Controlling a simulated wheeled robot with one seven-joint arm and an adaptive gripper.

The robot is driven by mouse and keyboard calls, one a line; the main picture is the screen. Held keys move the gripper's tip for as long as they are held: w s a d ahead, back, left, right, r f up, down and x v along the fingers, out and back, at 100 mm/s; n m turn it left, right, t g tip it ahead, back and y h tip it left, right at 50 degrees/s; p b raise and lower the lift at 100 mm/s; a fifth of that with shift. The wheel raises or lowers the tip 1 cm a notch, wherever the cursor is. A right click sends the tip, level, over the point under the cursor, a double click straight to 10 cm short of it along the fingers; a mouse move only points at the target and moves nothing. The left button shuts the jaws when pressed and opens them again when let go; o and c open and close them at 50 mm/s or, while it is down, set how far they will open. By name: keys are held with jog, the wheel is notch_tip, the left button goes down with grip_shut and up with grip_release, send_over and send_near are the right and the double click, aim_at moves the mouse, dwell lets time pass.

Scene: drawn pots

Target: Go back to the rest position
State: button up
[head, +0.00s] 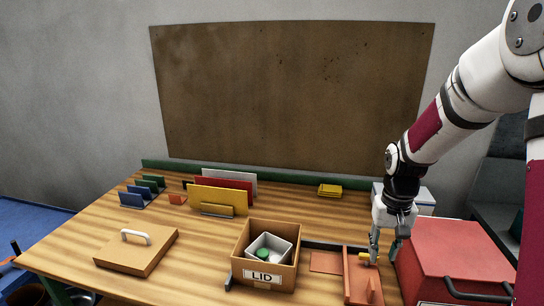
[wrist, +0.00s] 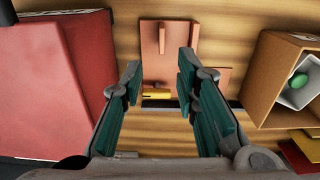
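My gripper (head: 382,258) hangs from my arm over the right part of the wooden table, pointing down. In the wrist view my gripper (wrist: 160,66) has its two fingers well apart, with nothing held between them. Beyond the fingers is an orange-red stand (wrist: 163,55) with an upright panel, and a small yellow piece (wrist: 156,95) shows in the gap. I cannot tell whether the fingers touch either.
A red box (head: 455,255) stands close right of my gripper. A cardboard box labelled LID (head: 238,248) holds a grey tray with a green round thing. A lid with a white handle (head: 135,255), coloured upright panels (head: 218,195) and a yellow block (head: 330,190) are farther off.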

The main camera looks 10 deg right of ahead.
jog(key=s+a+r+n+t, duration=0.1)
jog(key=s+a+r, duration=0.3)
jog(key=r, duration=0.3)
jog(key=s+a+r+n+t, duration=0.1)
jog(key=s+a+r+t, duration=0.1)
jog(key=s+a+r, duration=0.35)
jog(key=s+a+r+n+t, duration=0.1)
jog(key=s+a+r+t, duration=0.1)
jog(key=s+r, duration=0.5)
jog(key=s+a, duration=0.1)
jog(key=s, duration=0.2)
jog(key=shift+s+a, duration=0.25)
jog(key=shift+a, duration=0.15)
